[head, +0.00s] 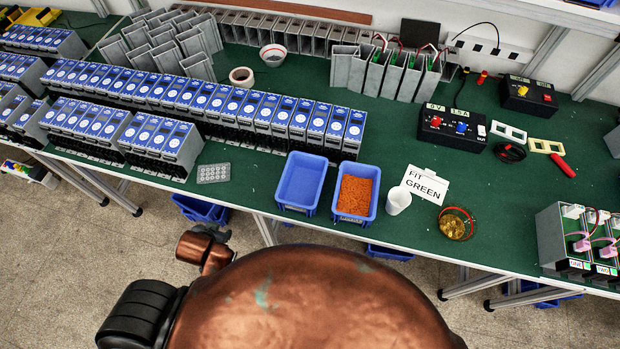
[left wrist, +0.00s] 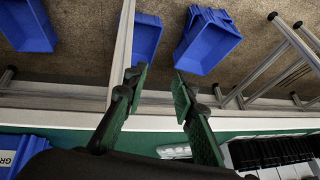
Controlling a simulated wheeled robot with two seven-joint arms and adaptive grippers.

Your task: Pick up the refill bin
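Two blue bins stand side by side at the table's front edge in the head view: an empty one (head: 302,182) and one holding orange pieces (head: 356,194). Neither has a readable name there, so I cannot tell which is the refill bin. More blue bins sit below the table, including one at the left (head: 200,210); the left wrist view shows blue bins (left wrist: 207,40) on the floor side. My left gripper (left wrist: 158,78) is open with nothing between its fingers, over the table edge. The head view shows copper-coloured arm parts but no fingers. My right gripper is in neither view.
The green table (head: 250,165) carries rows of blue-faced units (head: 240,107), a white cup (head: 397,200), a "FIT GREEN" card (head: 427,184) and a brass-coloured ring dish (head: 456,223). A grey blister pad (head: 213,173) lies left of the bins. Metal table legs (head: 97,185) stand below.

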